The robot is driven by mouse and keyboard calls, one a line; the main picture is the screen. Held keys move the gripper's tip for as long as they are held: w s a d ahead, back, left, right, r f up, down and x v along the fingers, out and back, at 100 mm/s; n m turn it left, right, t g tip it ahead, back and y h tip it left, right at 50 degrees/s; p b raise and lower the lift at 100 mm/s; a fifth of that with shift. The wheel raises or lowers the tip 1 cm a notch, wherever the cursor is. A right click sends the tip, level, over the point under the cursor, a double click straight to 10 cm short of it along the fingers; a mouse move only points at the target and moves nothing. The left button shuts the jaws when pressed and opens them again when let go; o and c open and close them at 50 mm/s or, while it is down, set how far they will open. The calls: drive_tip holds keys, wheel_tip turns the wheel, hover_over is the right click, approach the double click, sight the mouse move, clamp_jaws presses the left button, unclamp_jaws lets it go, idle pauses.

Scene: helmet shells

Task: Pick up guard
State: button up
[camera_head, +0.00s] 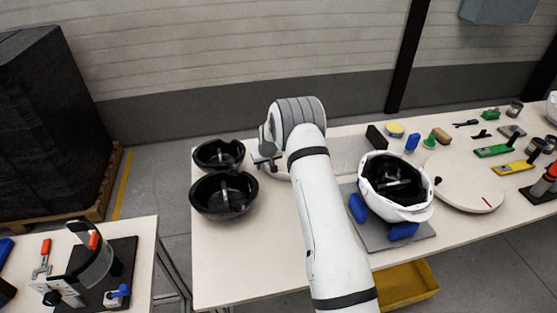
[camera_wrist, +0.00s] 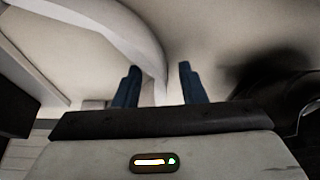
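My gripper (camera_head: 264,164) is low over the table, beside the two black shells. In the wrist view its two dark blue fingers (camera_wrist: 158,88) are apart. A pale curved band (camera_wrist: 150,55), perhaps the guard, runs down between them; I see no clear contact with either finger. In the head view a pale piece (camera_head: 272,174) shows on the table below my gripper, mostly hidden by my arm. I cannot tell for sure which thing is the guard.
A black shell (camera_head: 219,153) and a larger one (camera_head: 223,194) stand left of my gripper. A white helmet (camera_head: 411,210) with a black inside rests on a blue-padded fixture at right, beside a round pale turntable (camera_head: 462,181). A curved visor-like piece (camera_head: 97,266) stands on the left table.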

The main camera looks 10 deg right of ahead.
drive_tip(key=shift+f, duration=0.15)
drive_tip(key=shift+c, duration=0.5)
clamp_jaws()
